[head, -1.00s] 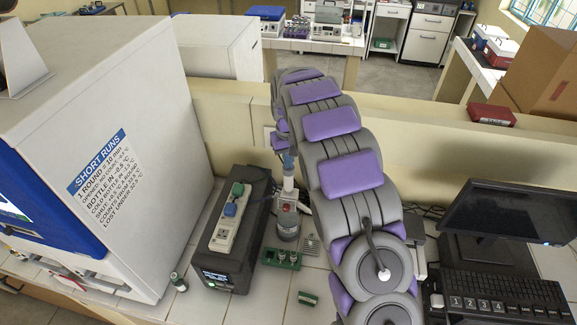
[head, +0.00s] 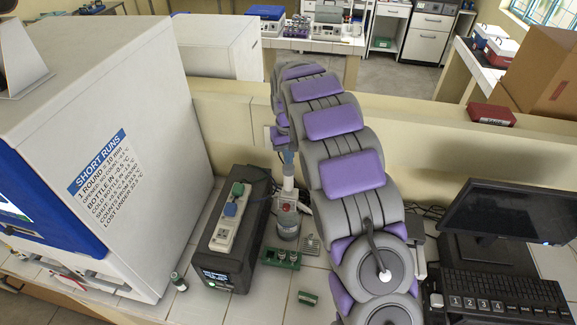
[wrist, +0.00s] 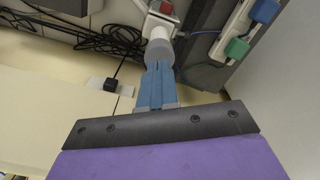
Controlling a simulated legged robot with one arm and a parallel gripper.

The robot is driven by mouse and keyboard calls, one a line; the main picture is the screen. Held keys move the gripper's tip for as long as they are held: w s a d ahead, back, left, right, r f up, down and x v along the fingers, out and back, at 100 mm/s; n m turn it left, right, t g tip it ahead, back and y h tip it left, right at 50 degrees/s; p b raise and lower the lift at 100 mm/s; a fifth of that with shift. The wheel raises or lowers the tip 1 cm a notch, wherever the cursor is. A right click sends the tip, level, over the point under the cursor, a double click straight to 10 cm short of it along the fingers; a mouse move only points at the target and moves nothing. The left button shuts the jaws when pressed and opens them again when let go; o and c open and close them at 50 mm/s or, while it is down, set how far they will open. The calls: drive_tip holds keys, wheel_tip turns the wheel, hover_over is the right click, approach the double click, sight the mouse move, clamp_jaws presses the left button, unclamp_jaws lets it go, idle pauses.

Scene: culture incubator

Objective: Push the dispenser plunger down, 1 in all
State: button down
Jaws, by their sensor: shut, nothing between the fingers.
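The dispenser (head: 287,222) is a bottle with a grey-and-red body and a pale upright plunger (head: 288,183) on top. It stands on the bench to the right of a dark box. My gripper (head: 288,164) has blue fingers, held together and pointing down right above the plunger. In the wrist view the shut fingers (wrist: 158,66) end at the plunger's round grey top (wrist: 159,52). They look close to it or touching; I cannot tell which. Nothing is between the fingers. The lower dispenser is partly hidden in the wrist view.
A dark box (head: 238,255) with green and blue items on top stands left of the dispenser. A big white incubator (head: 120,130) is at left. A monitor (head: 510,215) and keyboard (head: 505,295) are at right.

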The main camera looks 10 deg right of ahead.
wheel_tip(320, 180, up, 6)
drive_tip(key=shift+f+p, duration=0.2)
drive_tip(key=shift+p, duration=0.3)
idle(0.4)
